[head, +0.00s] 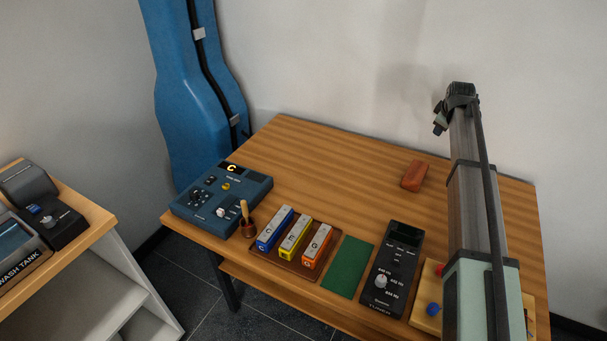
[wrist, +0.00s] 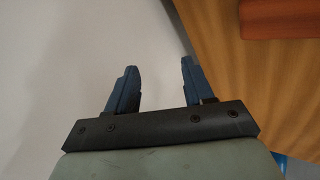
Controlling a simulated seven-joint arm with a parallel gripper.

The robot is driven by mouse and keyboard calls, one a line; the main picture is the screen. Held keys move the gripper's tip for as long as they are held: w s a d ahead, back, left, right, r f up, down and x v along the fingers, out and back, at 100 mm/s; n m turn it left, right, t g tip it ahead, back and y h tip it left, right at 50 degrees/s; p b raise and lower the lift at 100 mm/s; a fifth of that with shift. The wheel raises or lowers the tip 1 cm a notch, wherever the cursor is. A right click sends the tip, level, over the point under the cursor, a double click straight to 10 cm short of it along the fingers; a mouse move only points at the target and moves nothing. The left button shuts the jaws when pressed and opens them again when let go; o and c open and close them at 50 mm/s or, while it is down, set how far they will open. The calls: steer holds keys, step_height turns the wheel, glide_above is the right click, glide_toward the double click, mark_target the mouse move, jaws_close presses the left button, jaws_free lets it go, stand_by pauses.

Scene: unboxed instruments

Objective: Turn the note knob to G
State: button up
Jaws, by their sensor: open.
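A blue box (head: 222,198) stands at the table's left end. Its small display (head: 232,168) glows with an orange letter that looks like C. A pale knob (head: 221,212) sits near its front edge and smaller dark controls sit to its left; their labels are too small to read, so I cannot tell which is the note knob. My gripper (wrist: 158,67) is open and empty in the wrist view, its two blue fingers apart against the pale wall. In the head view my arm rises at the right, far from the blue box.
A wooden-handled tool (head: 246,219), lettered bars on a brown tray (head: 286,264), a green mat (head: 347,267) and a black tuner with a pale knob (head: 394,268) line the front. A reddish block (head: 414,175) lies behind. A blue case (head: 197,85) stands behind the left end. The table's back middle is clear.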

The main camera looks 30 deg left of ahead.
steer(key=s+a+n+g, duration=0.1)
steer(key=s+a+n, duration=0.15)
steer(key=a, duration=0.55)
steer(key=s+a+n+g+y, duration=0.1)
steer(key=s+a, duration=0.3)
steer(key=a, duration=0.4)
steer(key=s+a+n+g, duration=0.1)
steer(key=s+a+n, duration=0.15)
steer(key=a, duration=0.55)
step_height(320, 180, up, 3)
steer(key=n+g+h, duration=0.2)
steer(key=n+g, duration=0.2)
steer(key=n, duration=0.9)
glide_above(194, 194)
step_height(194, 194, down, 13)
steer(key=shift+a+f, duration=0.1)
steer(key=shift+a, duration=0.05)
steer(key=shift+c, duration=0.3)
jaws_close()
